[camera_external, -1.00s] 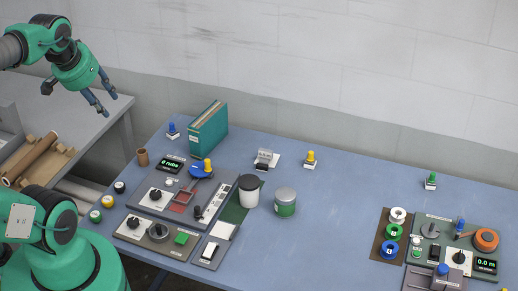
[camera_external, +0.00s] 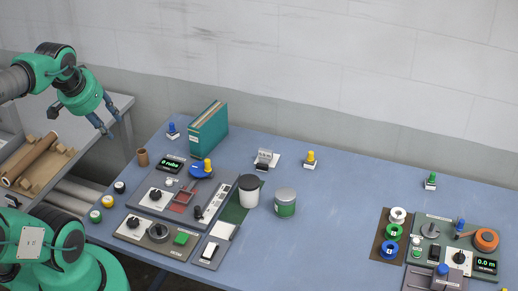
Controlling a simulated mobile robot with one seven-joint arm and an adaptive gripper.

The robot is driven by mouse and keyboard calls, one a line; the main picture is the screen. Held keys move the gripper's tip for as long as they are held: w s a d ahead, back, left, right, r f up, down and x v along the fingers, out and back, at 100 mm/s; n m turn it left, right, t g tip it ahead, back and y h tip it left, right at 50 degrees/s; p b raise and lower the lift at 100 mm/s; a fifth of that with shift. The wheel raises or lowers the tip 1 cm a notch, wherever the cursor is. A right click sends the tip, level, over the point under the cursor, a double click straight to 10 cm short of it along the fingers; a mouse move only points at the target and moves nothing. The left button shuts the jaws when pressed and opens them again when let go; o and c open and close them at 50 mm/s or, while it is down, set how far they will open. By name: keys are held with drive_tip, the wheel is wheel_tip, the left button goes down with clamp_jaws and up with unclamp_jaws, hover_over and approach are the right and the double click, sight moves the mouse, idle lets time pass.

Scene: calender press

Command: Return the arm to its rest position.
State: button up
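My gripper (camera_external: 108,119) hangs at the upper left, above the grey side bench and left of the blue table. Its two blue-grey fingers point down and to the right. They look spread apart, with nothing seen between them. The green arm bends at the upper left, and part of it is outside the picture. My green base shows at the lower left.
The blue table (camera_external: 340,205) holds a grey control panel (camera_external: 190,200), a teal binder (camera_external: 209,130), a white cup (camera_external: 249,191), a green-and-grey can (camera_external: 285,202) and a second panel (camera_external: 430,245) at the right. A brown roll (camera_external: 30,160) lies on the side bench (camera_external: 75,115).

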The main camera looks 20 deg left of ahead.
drive_tip(key=shift+f+b, duration=1.5)
drive_tip(key=shift+f, duration=0.55)
